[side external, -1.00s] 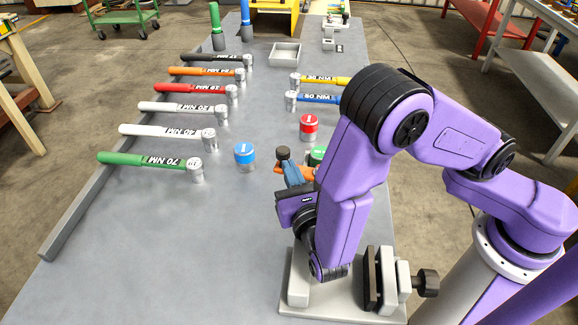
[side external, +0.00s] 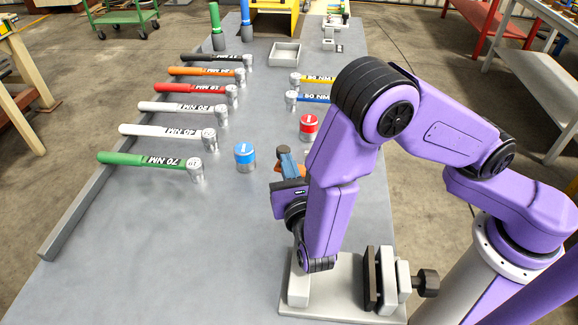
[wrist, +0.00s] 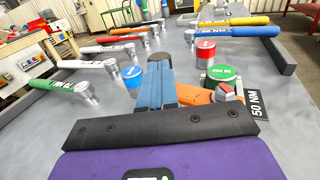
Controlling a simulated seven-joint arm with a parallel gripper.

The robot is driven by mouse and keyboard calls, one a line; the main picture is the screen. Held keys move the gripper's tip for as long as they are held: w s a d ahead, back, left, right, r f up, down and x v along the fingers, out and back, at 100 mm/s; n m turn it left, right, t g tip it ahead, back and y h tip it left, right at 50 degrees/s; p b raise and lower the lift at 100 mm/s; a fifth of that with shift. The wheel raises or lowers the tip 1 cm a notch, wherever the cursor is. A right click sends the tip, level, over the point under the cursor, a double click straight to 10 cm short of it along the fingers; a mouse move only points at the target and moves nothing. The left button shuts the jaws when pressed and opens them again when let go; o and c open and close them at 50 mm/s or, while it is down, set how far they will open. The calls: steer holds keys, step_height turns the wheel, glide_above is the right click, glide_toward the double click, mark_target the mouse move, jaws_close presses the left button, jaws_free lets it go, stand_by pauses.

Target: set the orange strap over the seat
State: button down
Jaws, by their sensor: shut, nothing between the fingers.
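My gripper (side external: 283,151) has blue fingers with dark tips. They are together and empty, pointing over the table, and also show in the wrist view (wrist: 160,62). An orange piece (wrist: 194,95) lies just right of the fingers in the wrist view, in front of a green-topped can. Part of it shows behind the fingers in the side view (side external: 297,172). Its full shape is hidden, so I cannot tell whether it is a strap. I cannot make out a seat.
A blue-topped can (side external: 244,157), a red-topped can (side external: 309,127) and a green-topped can (wrist: 222,75) stand close by. Several torque wrenches lie at left, including an orange one (side external: 200,72). A vise (side external: 385,279) is in front. A grey tray (side external: 285,54) stands farther back.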

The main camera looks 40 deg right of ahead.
mark_target(289, 148)
steer(key=m+g+h, duration=0.1)
steer(key=w+d+m+g+h, duration=0.1)
steer(key=h, duration=0.1)
steer(key=w+m+g+h, duration=0.1)
steer(key=m+h, duration=0.1)
steer(key=shift+d+g, duration=0.2)
steer(key=shift+g, duration=0.1)
steer(key=shift+x, duration=0.8)
steer(key=shift+w+d+m+g+h, duration=0.15)
steer(key=shift+d+m+g+h, duration=0.1)
steer(key=shift+m+g+h, duration=0.2)
steer(key=shift+w+d+m+g+h, duration=0.1)
steer(key=shift+d+m+g+h, duration=0.15)
steer(key=shift+d+g+h, duration=0.15)
steer(key=shift+w+d+m+g+h, duration=0.1)
steer(key=shift+d+m+g+h, duration=0.5)
steer(key=shift+d+g, duration=0.3)
steer(key=shift+w+d+m+g+h, duration=0.1)
steer(key=shift+d+m+g+h, duration=0.35)
steer(key=shift+d+m+g, duration=0.35)
steer(key=shift+d+g, duration=0.25)
steer(key=shift+g, duration=0.1)
steer(key=shift+s+a, duration=0.1)
steer(key=shift+a, duration=0.05)
